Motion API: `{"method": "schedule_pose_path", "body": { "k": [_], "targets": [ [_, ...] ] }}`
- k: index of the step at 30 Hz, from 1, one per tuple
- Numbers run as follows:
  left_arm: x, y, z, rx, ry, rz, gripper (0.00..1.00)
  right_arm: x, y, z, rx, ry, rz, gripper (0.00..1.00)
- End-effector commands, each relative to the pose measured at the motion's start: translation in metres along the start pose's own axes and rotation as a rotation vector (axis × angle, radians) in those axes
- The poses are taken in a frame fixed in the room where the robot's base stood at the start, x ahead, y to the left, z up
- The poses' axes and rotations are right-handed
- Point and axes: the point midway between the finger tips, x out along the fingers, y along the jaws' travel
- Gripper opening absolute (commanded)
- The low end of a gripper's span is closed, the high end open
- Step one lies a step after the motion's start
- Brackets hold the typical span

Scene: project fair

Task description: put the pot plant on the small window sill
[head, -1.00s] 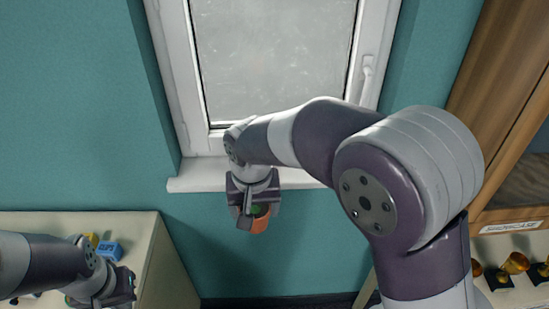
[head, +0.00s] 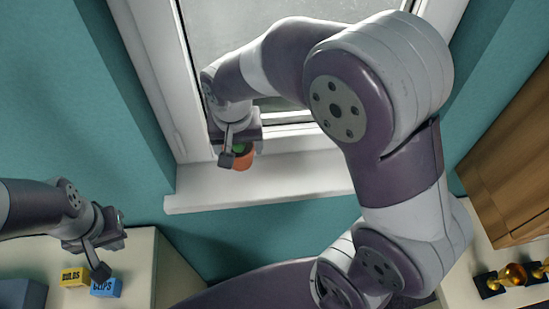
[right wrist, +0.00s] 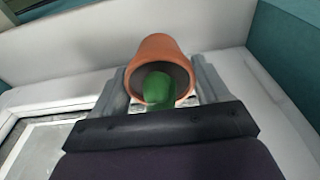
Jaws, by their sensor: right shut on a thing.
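The pot plant is an orange-brown pot (head: 244,161) with a green plant in it. My right gripper (head: 238,157) is shut on the pot and holds it in front of the window, over the white window sill (head: 290,178) in the head view. In the right wrist view the pot (right wrist: 161,55) sits between the two fingers (right wrist: 160,88), with the green plant (right wrist: 158,90) towards the camera. I cannot tell whether the pot touches the sill. My left gripper (head: 103,262) is over the cabinet at the lower left; its fingers are not clear.
A yellow box (head: 75,277) and a blue box (head: 106,288) lie on the pale cabinet (head: 143,262) at left. Gold trophies (head: 512,274) stand at the lower right by a wooden cabinet (head: 515,165). The visible sill top is bare.

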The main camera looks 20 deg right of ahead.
Motion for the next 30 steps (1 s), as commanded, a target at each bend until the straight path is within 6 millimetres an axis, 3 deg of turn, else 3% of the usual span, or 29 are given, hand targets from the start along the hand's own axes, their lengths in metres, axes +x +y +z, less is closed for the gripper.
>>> {"method": "schedule_pose_path", "body": {
  "k": [3,12,25,26,27,30],
  "targets": [
    [-0.008,0.0,-0.001,0.0,0.0,0.0,0.0,0.026,0.001,0.005,-0.001,-0.006,0.004,0.38],
    [-0.015,0.0,-0.002,0.0,0.0,0.0,0.0,0.077,0.001,0.013,-0.001,-0.004,0.002,0.38],
    [-0.009,0.0,-0.001,0.0,0.0,0.0,0.0,0.088,0.0,0.014,0.0,0.0,-0.001,0.38],
    [-0.011,0.0,-0.001,0.0,0.0,0.0,0.0,0.086,0.0,0.013,0.0,-0.001,0.0,0.84],
    [-0.011,0.0,-0.001,0.0,0.0,0.0,0.0,0.086,0.0,0.013,0.0,-0.001,0.0,0.97],
    [-0.011,0.0,-0.001,0.0,0.0,0.0,0.0,0.086,0.0,0.013,0.0,-0.001,0.0,1.0]
  ]
}}
